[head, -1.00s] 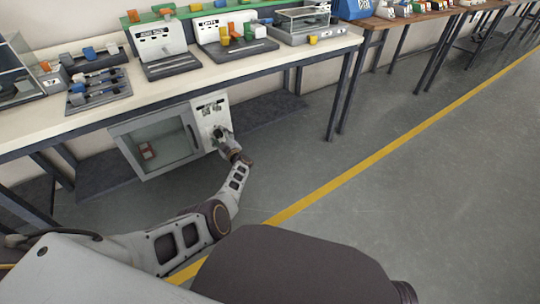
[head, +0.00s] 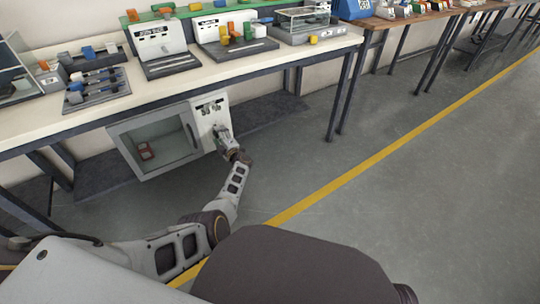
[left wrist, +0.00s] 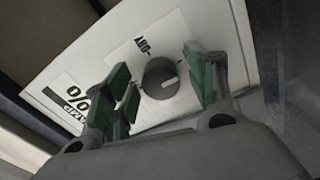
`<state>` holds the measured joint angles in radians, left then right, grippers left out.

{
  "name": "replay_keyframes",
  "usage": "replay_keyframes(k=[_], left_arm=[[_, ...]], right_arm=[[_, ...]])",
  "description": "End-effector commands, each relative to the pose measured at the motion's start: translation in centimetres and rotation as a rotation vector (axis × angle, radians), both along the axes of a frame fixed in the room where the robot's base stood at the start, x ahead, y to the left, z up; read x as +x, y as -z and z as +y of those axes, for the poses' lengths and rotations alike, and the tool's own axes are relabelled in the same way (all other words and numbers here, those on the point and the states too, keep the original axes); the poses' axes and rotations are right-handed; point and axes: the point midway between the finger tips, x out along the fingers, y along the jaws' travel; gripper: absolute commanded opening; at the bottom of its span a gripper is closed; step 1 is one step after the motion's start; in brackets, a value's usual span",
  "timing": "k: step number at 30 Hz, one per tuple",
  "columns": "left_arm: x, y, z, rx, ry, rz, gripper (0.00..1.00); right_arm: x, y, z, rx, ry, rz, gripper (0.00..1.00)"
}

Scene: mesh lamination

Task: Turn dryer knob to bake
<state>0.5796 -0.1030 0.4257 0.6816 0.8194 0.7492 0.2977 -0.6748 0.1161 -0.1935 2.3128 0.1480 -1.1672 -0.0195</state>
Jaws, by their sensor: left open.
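The dryer (head: 170,137) is a white cabinet with a glass door, standing under the bench, with its control panel on the right side. The round dark grey dryer knob (left wrist: 160,78) is on the white panel, with a light pointer mark toward its lower right. A printed label with letters is above it; I cannot read it surely. My left gripper (left wrist: 158,80) is open, its green-padded fingers on either side of the knob. I cannot tell whether they touch it. In the head view my left gripper (head: 221,134) covers the knob. My right gripper is out of view.
A small red item (head: 146,150) is inside the dryer behind the glass. The white bench top (head: 190,80) hangs over the dryer and carries trays and equipment. A bench leg (head: 338,95) stands to the right. The grey floor with a yellow line (head: 350,180) is clear.

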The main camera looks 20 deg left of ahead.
Motion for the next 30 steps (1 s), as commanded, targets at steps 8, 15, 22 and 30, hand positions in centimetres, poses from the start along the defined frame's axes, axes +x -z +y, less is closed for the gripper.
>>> replay_keyframes(k=[8,15,22,30], left_arm=[[0.0,0.0,0.0,-0.111,-0.001,-0.132,0.56],[0.0,0.0,0.1,-0.211,-0.001,-0.249,0.56],[0.0,-0.1,0.1,-0.308,-0.001,-0.362,0.56],[0.0,-0.1,0.1,-0.423,0.000,-0.496,0.56]], right_arm=[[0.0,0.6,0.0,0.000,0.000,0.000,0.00],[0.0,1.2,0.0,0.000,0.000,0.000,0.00],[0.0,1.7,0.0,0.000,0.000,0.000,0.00],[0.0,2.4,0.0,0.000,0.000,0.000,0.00]])
